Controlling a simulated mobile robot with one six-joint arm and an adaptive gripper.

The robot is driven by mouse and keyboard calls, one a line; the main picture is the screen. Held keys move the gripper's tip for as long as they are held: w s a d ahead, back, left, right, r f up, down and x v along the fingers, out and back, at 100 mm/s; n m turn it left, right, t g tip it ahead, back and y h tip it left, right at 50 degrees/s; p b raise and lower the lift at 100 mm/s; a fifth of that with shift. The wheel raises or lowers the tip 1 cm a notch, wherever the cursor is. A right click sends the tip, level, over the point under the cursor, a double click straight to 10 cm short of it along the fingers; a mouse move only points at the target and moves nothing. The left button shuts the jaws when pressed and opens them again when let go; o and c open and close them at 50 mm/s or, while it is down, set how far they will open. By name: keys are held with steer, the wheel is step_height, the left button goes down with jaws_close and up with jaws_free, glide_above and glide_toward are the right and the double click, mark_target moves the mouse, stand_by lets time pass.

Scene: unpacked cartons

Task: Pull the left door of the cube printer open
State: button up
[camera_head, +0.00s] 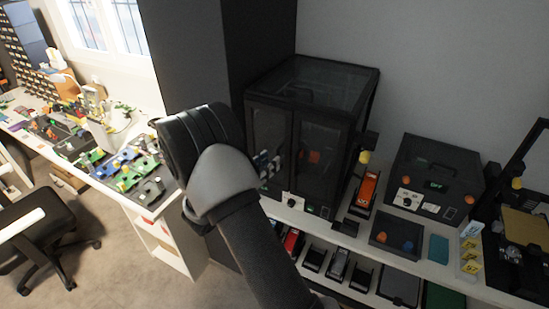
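The cube printer (314,75) is a black box-shaped enclosure with dark clear panels, standing on a white shelf right of the picture's middle. Its front has two tall framed doors, and both look closed. The left door (270,125) is partly hidden low down by my arm. The right door (322,150) is in full view, with an orange thing behind its pane. My gripper (269,163) shows only in part, small and dark with light bits, in front of the left door's lower half. I cannot tell whether it touches the door or handle, or how its fingers stand.
A dark grey cabinet (205,55) stands directly left of the printer. An orange tool (367,190), a black box with a dial (435,175) and a dark tray (398,236) sit to its right. A lower shelf holds several small items. Open floor lies at the left.

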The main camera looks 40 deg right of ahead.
steer(key=shift+w+d, duration=0.2)
steer(key=shift+d, duration=0.8)
steer(key=shift+w+d, duration=0.2)
steer(key=shift+d, duration=0.75)
steer(key=shift+c, duration=0.3)
jaws_close()
